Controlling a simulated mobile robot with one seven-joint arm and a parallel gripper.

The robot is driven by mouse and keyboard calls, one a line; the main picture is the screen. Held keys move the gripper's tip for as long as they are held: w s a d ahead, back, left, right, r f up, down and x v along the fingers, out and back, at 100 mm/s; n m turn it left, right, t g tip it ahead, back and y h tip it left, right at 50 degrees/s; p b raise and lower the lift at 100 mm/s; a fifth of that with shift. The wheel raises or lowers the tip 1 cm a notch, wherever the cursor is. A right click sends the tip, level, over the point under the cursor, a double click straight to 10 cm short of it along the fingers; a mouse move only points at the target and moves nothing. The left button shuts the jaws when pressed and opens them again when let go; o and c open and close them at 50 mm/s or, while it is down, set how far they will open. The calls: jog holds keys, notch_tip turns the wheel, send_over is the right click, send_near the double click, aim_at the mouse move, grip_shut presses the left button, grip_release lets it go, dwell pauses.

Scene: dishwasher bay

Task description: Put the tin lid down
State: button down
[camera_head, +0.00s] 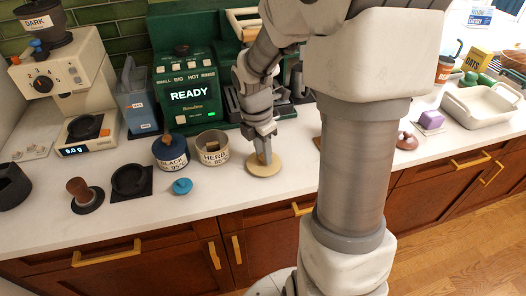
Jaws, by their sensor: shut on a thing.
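A round tan lid (264,169) is under my gripper (263,157), low over the white counter in the middle of the view. My gripper points down and is shut on the tan lid at its middle; the fingers hide what they grip. The lid looks level, and I cannot tell whether it touches the counter. Left of it stands an open cream tin marked HERB (213,147) with something brown inside. Further left is a dark blue tin marked BLACK (171,152). A small blue lid-like piece with a knob (181,186) lies in front of the tins.
A green machine showing READY (190,94) stands behind the tins. A grinder (60,80), a tamper (79,190) and a black round dish (130,179) are at the left. A white tray (484,104) is at the right. My arm hides part of the counter.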

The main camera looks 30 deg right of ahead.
aim_at(259, 165)
jog(key=shift+f, duration=0.2)
jog(key=c, duration=0.6)
grip_release()
jog(key=shift+c, duration=0.2)
jog(key=shift+r, duration=0.15)
notch_tip(259, 165, up, 12)
jog(key=a+p, duration=0.1)
jog(key=p, duration=0.1)
jog(key=shift+s+a, duration=0.15)
jog(key=shift+a, duration=0.05)
jog(key=shift+r+p, duration=0.1)
jog(key=shift+p, duration=0.2)
